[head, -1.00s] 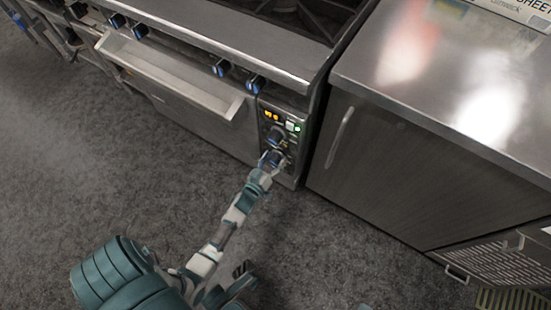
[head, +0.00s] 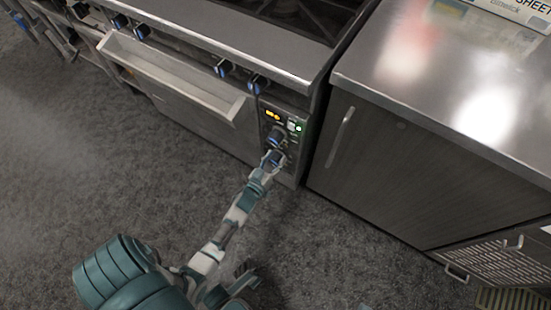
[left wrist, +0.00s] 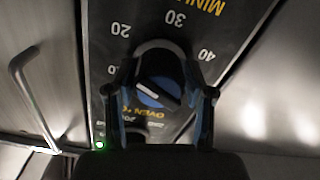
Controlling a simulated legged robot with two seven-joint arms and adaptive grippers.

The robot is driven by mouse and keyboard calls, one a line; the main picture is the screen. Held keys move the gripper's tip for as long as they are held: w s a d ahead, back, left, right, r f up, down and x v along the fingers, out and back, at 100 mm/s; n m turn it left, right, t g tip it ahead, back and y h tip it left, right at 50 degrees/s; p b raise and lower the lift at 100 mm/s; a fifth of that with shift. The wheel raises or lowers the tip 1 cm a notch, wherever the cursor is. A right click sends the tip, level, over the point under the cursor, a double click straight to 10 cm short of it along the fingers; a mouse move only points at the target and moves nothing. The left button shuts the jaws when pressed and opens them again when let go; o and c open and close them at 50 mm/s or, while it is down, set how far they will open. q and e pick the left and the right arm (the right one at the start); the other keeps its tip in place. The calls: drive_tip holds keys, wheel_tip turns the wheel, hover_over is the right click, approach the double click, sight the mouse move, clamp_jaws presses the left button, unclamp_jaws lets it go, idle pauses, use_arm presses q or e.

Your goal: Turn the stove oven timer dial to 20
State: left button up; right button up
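The oven timer dial (left wrist: 158,92) is a dark round knob with a blue face and a pale pointer bar slanting down to the right in the left wrist view. Around it, the black panel shows 20, 30 and 40; another number at left is partly covered. The two fingers of my left gripper (left wrist: 160,100) stand apart on either side of the dial, close to its sides. I cannot tell whether they press on it. In the head view, my left gripper (head: 272,162) is at the lower knob of the control panel (head: 291,150), largely hiding it. My right gripper is not in view.
Another blue knob (head: 276,136) sits just above on the panel, below lit orange and green indicators. The oven handle ledge (head: 175,80) projects at left. A steel cabinet (head: 420,160) with a vertical handle (head: 340,138) stands at right. The grey floor is open in front.

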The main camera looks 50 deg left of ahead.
use_arm(q)
drive_tip(key=shift+o, duration=0.8)
drive_tip(key=shift+s, duration=0.2)
drive_tip(key=v, duration=1.1)
drive_tip(key=shift+s, duration=0.3)
drive_tip(key=shift+f, duration=0.1)
